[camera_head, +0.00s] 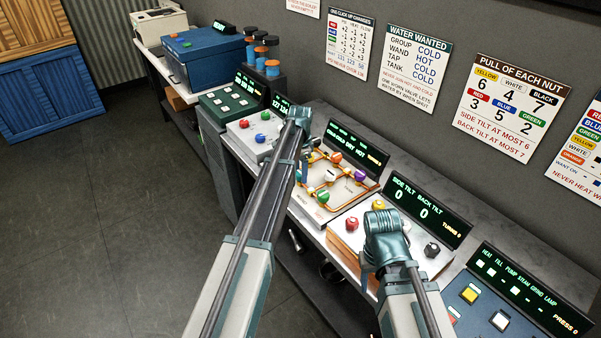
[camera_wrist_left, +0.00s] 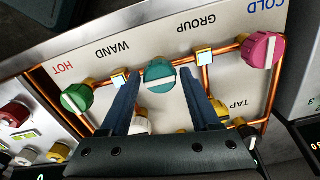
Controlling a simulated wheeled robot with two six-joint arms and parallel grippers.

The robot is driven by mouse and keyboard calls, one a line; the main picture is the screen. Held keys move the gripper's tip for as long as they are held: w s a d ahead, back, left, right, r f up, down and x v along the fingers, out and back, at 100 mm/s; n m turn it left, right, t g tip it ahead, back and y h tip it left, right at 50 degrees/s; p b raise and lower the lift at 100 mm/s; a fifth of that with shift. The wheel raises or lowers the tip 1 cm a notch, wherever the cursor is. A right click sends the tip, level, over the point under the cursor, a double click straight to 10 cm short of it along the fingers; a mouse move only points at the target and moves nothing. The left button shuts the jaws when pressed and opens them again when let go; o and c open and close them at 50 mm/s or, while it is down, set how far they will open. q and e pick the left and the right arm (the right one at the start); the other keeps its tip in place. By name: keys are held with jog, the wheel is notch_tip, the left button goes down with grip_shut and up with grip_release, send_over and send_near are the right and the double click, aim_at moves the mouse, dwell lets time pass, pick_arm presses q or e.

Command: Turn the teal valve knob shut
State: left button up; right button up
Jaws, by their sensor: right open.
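The teal valve knob (camera_wrist_left: 160,76) has a white bar that lies nearly level in the left wrist view. It sits on the orange pipe of the valve panel (camera_wrist_left: 222,20), by the upside-down word GROUP. My left gripper (camera_wrist_left: 160,84) is open, with one finger on each side of the knob as seen from the wrist. I see a small gap on both sides and cannot tell the depth.
A green knob (camera_wrist_left: 77,98), a pink knob (camera_wrist_left: 263,50) and a white knob (camera_wrist_left: 140,123) share the panel. A display (camera_head: 356,147) stands behind it. The tilt display (camera_head: 426,208) and a button panel (camera_head: 490,305) are to the right. Signs hang on the wall.

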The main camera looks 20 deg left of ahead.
pick_arm(q)
grip_shut()
jog(key=shift+n, duration=0.3)
jog(key=n, duration=0.3)
jog(key=shift+n, duration=0.4)
jog(key=n, duration=0.4)
jog(key=shift+n, duration=0.3)
jog(key=n, duration=0.4)
jog(key=shift+n, duration=2.4)
